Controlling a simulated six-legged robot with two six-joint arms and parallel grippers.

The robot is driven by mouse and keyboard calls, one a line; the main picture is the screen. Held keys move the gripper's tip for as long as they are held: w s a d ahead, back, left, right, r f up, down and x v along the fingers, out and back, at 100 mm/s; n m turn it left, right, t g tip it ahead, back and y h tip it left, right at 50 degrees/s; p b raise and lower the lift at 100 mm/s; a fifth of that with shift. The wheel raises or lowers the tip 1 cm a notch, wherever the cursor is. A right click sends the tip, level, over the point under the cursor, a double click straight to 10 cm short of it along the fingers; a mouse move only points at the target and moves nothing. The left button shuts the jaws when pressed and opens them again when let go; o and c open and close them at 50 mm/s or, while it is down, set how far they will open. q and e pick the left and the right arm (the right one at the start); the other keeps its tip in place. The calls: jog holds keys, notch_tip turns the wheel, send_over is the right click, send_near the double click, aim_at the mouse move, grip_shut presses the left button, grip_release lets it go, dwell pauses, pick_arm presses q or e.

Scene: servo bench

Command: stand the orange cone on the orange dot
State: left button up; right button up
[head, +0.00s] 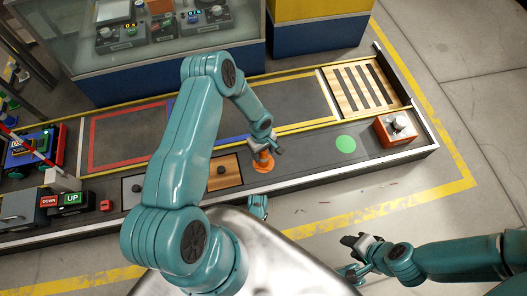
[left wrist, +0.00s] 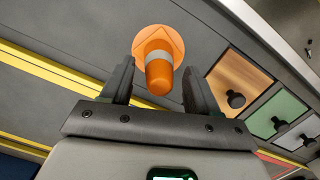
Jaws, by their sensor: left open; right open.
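The orange cone (head: 264,158) with a pale band stands upright on the bench strip, partly hidden by my left gripper. In the left wrist view, the cone (left wrist: 159,78) has its tip toward the camera. Its base lies within a round orange patch (left wrist: 144,36), which appears to be the orange dot; the dot's rim (head: 262,170) shows under the cone in the head view. My left gripper (head: 265,144) is open, its fingers (left wrist: 159,85) on either side of the cone's upper part with gaps visible. My right gripper (head: 352,256) is open and empty, off the bench.
A green dot (head: 345,144) lies bare to the right. A box with a knob (head: 397,129) and a slatted wooden panel (head: 362,86) are at the right end. A wooden plate with a black knob (head: 226,172) lies left of the cone. DOWN and UP buttons (head: 62,200) are further left.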

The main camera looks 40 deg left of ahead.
pick_arm(q)
notch_tip(320, 180, up, 11)
jog(key=a+p, duration=0.1)
jog(key=p, duration=0.3)
jog(key=s+d+r+m+t+h, duration=0.1)
jog(key=s+d+r+m, duration=0.4)
jog(key=s+d+m, duration=0.6)
jog(key=s+d+h, duration=0.1)
jog(key=s+d, duration=0.3)
jog(key=d, duration=0.1)
jog(key=shift+r+h, duration=0.2)
jog(key=shift+h, duration=0.2)
pick_arm(e)
jog(key=r, duration=0.2)
jog(key=s+a+r, duration=0.1)
jog(key=r, duration=0.1)
jog(key=shift+r, duration=0.1)
pick_arm(q)
jog(key=shift+r, duration=0.1)
pick_arm(e)
jog(key=shift+r, duration=0.1)
